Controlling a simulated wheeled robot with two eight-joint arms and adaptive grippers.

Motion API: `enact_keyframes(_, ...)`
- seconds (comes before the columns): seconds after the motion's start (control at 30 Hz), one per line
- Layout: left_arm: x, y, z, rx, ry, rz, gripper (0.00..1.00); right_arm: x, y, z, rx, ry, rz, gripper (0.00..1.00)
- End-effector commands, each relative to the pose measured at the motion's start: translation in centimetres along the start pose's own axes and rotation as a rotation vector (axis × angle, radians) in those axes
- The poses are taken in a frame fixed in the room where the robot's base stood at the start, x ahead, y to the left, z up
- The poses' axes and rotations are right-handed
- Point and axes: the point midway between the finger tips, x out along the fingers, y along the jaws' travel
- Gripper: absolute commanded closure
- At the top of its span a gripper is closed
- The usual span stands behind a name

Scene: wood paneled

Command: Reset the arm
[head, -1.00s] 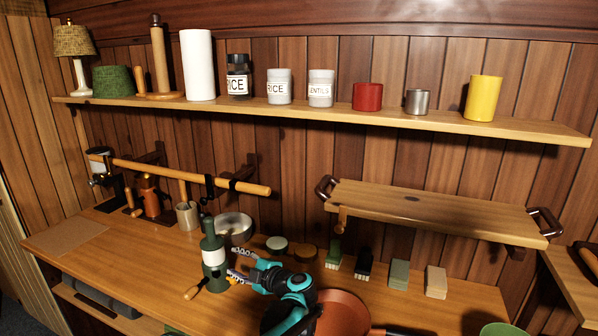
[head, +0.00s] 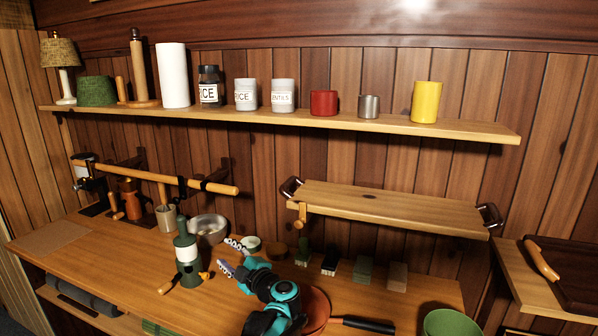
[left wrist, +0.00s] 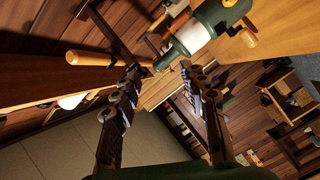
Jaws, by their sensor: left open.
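My left gripper (head: 229,254) is open and empty above the wooden counter (head: 130,262). Its two fingers point left in the head view, to the right of a green bottle-shaped object (head: 187,256) with a white band and small wooden handles. A gap shows between the fingertips and that object. In the left wrist view the open fingers (left wrist: 160,72) stand well apart, with the green object (left wrist: 192,36) beyond the tips at the top. My right gripper is not in view.
A reddish-brown pan (head: 317,308) and a green bowl (head: 450,325) lie to the right. Several blocks stand below a wooden shelf (head: 390,207). The counter's left part is mostly clear.

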Motion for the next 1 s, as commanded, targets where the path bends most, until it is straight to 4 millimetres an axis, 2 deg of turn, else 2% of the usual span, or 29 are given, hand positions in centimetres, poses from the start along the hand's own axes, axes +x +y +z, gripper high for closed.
enact_keyframes(0.17, -0.9, 4.3, -2.2, 0.03, -0.059, 0.162, 0.57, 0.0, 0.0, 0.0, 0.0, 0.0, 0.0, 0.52)
enact_keyframes(0.33, -3.2, 8.7, -4.1, 0.103, -0.159, 0.353, 0.57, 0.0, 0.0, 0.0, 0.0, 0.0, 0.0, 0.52)
enact_keyframes(0.47, -7.1, 11.0, -5.1, 0.223, -0.295, 0.522, 0.57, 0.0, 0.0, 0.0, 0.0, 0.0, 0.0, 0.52)
enact_keyframes(0.57, -11.5, 10.4, -5.1, 0.377, -0.451, 0.634, 0.57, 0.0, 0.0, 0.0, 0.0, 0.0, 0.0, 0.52)
enact_keyframes(0.67, -15.8, 6.7, -4.8, 0.563, -0.622, 0.68, 0.57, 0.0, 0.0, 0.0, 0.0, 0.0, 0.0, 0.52)
enact_keyframes(0.77, -19.7, 0.1, -5.0, 0.768, -0.791, 0.649, 0.57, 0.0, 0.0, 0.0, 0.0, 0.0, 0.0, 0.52)
enact_keyframes(0.8, -20.9, -2.9, -5.4, 0.846, -0.853, 0.617, 0.57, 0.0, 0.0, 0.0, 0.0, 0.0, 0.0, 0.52)
enact_keyframes(0.87, -22.4, -7.3, -6.1, 0.952, -0.932, 0.556, 0.57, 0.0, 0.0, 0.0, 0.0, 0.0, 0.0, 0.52)
enact_keyframes(0.9, -23.3, -10.2, -6.8, 1.015, -0.977, 0.508, 0.57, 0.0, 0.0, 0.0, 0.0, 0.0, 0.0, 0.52)
enact_keyframes(1.0, -24.8, -16.3, -8.8, 1.145, -1.061, 0.388, 0.57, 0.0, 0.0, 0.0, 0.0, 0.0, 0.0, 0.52)
